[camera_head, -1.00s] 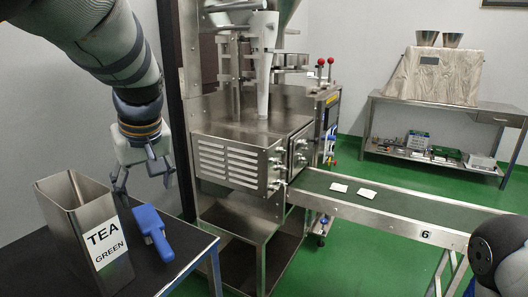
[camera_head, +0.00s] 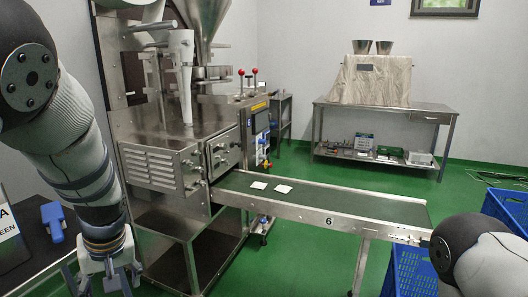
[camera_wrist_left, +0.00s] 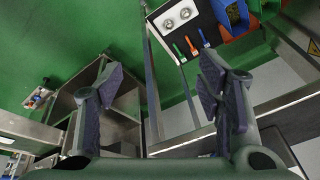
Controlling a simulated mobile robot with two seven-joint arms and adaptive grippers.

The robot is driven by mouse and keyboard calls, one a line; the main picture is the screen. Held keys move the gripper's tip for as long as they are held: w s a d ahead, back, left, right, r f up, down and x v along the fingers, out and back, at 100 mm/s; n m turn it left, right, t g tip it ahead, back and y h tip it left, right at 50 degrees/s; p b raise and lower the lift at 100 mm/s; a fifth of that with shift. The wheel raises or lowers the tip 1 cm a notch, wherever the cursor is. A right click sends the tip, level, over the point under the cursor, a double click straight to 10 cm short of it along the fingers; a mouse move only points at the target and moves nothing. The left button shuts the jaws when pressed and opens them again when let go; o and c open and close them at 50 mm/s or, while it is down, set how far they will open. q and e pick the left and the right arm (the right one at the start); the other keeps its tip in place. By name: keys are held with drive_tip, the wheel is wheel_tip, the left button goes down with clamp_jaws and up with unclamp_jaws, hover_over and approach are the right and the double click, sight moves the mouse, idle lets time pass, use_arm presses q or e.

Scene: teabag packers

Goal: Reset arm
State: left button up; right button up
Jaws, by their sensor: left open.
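My left arm (camera_head: 70,160) comes in from the left and hangs down. Its gripper (camera_head: 106,280) is low in the head view, in front of the packing machine's stand and right of the black table. In the left wrist view its two dark finger pads (camera_wrist_left: 162,95) are spread wide with nothing between them. Part of my right arm (camera_head: 472,255) shows at the lower right; its gripper is outside the picture.
The packing machine (camera_head: 165,165) stands behind my left arm. Two white packets (camera_head: 258,185) lie on its conveyor (camera_head: 330,200). Blue crates (camera_head: 408,272) stand at right.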

use_arm(q)
drive_tip(key=s+f+m+g, duration=0.2)
drive_tip(key=s+f+m, duration=0.1)
drive_tip(key=s+f, duration=0.95)
drive_tip(key=s+d+f+m+h, duration=0.1)
drive_tip(key=s+d+f, duration=0.1)
drive_tip(key=s, duration=0.5)
drive_tip(key=s+d+f+m+g+h, duration=0.1)
drive_tip(key=s+f, duration=0.3)
drive_tip(key=s, duration=0.4)
drive_tip(key=s+d+f+m+h, duration=0.1)
drive_tip(key=s+d+f, duration=0.2)
drive_tip(key=s, duration=0.4)
drive_tip(key=shift+s+g, duration=0.2)
drive_tip(key=shift+g, duration=0.2)
